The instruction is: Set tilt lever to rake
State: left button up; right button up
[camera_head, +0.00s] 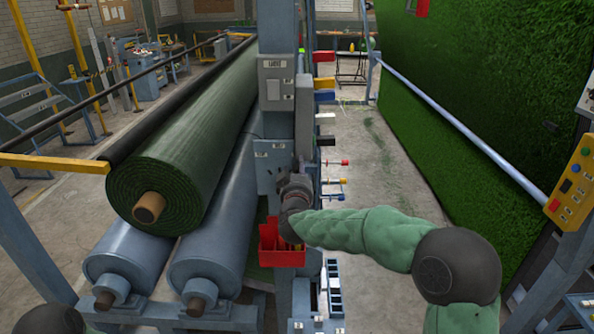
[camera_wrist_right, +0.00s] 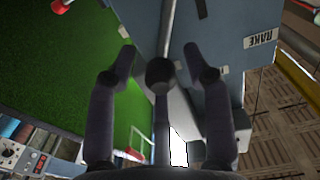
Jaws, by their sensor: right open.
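The tilt lever's dark round knob (camera_wrist_right: 160,72) appears between the fingers of my right gripper (camera_wrist_right: 159,57) in the right wrist view. The fingers stand apart on either side of it, with gaps showing. A white label reading RAKE (camera_wrist_right: 261,38) is on the blue-grey panel (camera_wrist_right: 222,25), up and right of the knob. In the head view my right gripper (camera_head: 293,205) is at the machine's upright, below a grey box (camera_head: 276,83); it hides the lever there. My left gripper is out of view.
A red bin (camera_head: 282,256) hangs just below my right gripper. A large green turf roll (camera_head: 190,140) lies on grey rollers (camera_head: 215,245) to the left. Several coloured levers (camera_head: 333,182) stick out right of the upright. Hanging turf (camera_head: 470,110) and a yellow button panel (camera_head: 571,185) are at right.

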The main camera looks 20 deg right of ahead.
jog(key=shift+w, duration=0.15)
grip_shut()
